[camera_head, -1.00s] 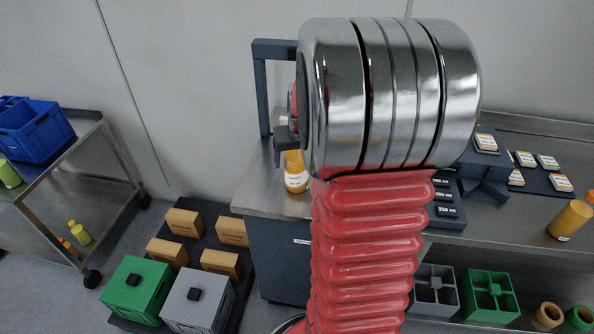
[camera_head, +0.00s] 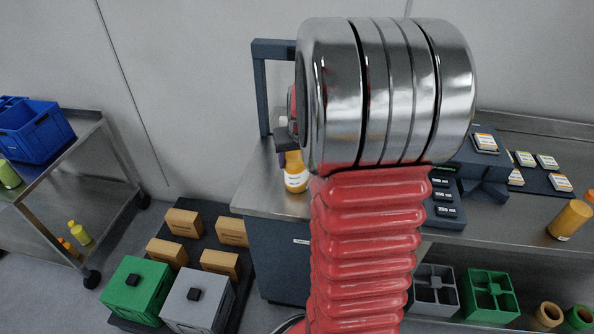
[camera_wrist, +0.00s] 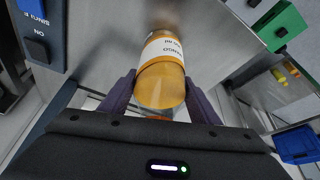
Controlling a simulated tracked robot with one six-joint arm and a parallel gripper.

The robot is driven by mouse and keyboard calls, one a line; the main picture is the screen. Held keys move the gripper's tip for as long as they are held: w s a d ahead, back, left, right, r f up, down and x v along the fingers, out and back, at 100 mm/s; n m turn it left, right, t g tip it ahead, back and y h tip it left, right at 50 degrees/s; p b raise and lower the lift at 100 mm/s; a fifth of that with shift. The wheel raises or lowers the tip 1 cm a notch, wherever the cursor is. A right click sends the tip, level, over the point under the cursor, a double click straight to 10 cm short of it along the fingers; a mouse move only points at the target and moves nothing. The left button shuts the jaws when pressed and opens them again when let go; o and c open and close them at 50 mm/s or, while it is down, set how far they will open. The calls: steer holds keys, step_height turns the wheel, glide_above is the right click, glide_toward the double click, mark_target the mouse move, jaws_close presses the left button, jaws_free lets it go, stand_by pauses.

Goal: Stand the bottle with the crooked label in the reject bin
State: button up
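An orange bottle with a white label (camera_head: 296,181) stands upright on the steel worktop, left of my arm. The wrist view shows it close up (camera_wrist: 163,85), with upside-down dark print on its label; I cannot tell whether the label is crooked. My gripper (camera_wrist: 160,78) has one dark finger on each side of the bottle, very near or touching it; whether they press on it is unclear. In the head view my gripper (camera_head: 283,150) is partly hidden behind my wrist. No bin is readably marked as reject; a blue crate (camera_head: 40,140) sits on the left trolley.
A dark frame (camera_head: 262,90) rises behind the bottle. A green box (camera_head: 135,285), a grey box (camera_head: 197,302) and several cartons (camera_head: 184,222) lie on the floor mat. Another orange bottle (camera_head: 570,220) is at right. Divided grey (camera_head: 435,308) and green (camera_head: 490,313) crates sit below the worktop.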

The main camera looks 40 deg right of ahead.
steer(key=c, duration=1.1)
steer(key=shift+c, duration=0.2)
steer(key=shift+r, duration=0.15)
step_height(320, 180, up, 10)
steer(key=shift+f, duration=0.1)
